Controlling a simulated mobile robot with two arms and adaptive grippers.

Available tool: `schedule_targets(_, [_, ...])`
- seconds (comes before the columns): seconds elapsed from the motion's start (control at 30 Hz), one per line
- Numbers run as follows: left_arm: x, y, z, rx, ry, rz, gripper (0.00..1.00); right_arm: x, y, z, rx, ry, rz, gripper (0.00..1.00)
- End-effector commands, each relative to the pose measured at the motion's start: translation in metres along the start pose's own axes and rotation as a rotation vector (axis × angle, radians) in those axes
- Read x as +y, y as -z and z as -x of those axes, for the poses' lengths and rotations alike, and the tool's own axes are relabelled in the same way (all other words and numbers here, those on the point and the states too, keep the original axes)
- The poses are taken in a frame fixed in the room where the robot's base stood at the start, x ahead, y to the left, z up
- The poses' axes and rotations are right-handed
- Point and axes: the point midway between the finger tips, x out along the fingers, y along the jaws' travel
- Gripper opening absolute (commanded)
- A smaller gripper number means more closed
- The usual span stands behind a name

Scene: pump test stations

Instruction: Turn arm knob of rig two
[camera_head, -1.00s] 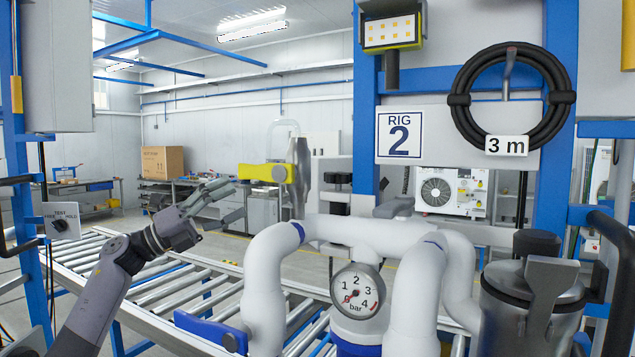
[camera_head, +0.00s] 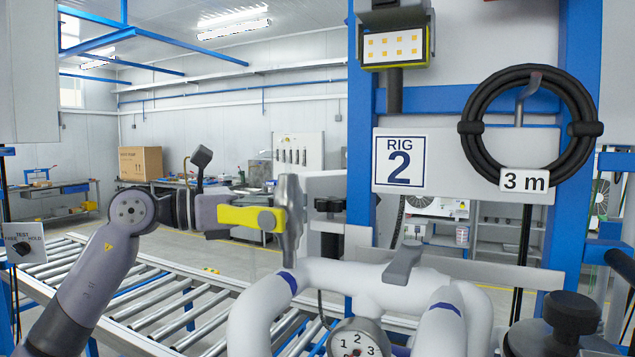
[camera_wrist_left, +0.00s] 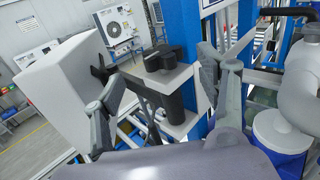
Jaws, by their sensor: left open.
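A black knob (camera_head: 330,204) stands beside the blue post of rig two, left of the white sign (camera_head: 403,160) that reads RIG 2. A black knob on a light grey bracket also shows in the left wrist view (camera_wrist_left: 160,58), and it looks like the same one. My left gripper (camera_head: 214,187) is left of the knob in the head view, apart from it, and partly behind a yellow lever. In the left wrist view, its two fingers (camera_wrist_left: 160,78) are spread, with the knob seen beyond and between them. The gripper is empty. My right gripper does not show.
The yellow lever (camera_head: 248,217) and an upright metal piece (camera_head: 290,215) stand between gripper and knob in the picture. White pipes (camera_head: 365,285) with a gauge (camera_head: 357,342) fill the front. A roller conveyor (camera_head: 150,300) lies lower left. A black hose coil (camera_head: 470,125) hangs right.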

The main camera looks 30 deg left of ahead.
Motion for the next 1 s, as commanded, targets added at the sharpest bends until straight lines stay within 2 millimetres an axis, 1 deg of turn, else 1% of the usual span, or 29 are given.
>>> schedule_targets(0.03, [-0.001,-0.007,-0.011,-0.003,0.004,0.002,0.67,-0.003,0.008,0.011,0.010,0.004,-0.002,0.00])
schedule_targets(0.1, [-0.001,-0.006,-0.024,-0.002,0.004,0.002,0.67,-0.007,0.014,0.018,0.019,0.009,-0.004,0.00])
schedule_targets(0.2, [0.000,-0.004,-0.039,-0.003,0.002,0.002,0.67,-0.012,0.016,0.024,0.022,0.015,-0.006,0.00])
schedule_targets(0.33, [0.000,-0.003,-0.052,-0.002,0.000,0.001,0.67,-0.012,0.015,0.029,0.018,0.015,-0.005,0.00])
schedule_targets(0.47, [0.000,-0.001,-0.057,-0.002,0.000,0.001,0.67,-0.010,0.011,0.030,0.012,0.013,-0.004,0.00])
schedule_targets(0.7, [0.000,0.000,-0.058,-0.001,-0.001,0.001,0.67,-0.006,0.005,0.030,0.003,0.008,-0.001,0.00])
schedule_targets(1.0, [0.000,0.000,-0.058,-0.001,-0.001,0.001,0.47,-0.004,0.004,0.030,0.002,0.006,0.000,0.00])
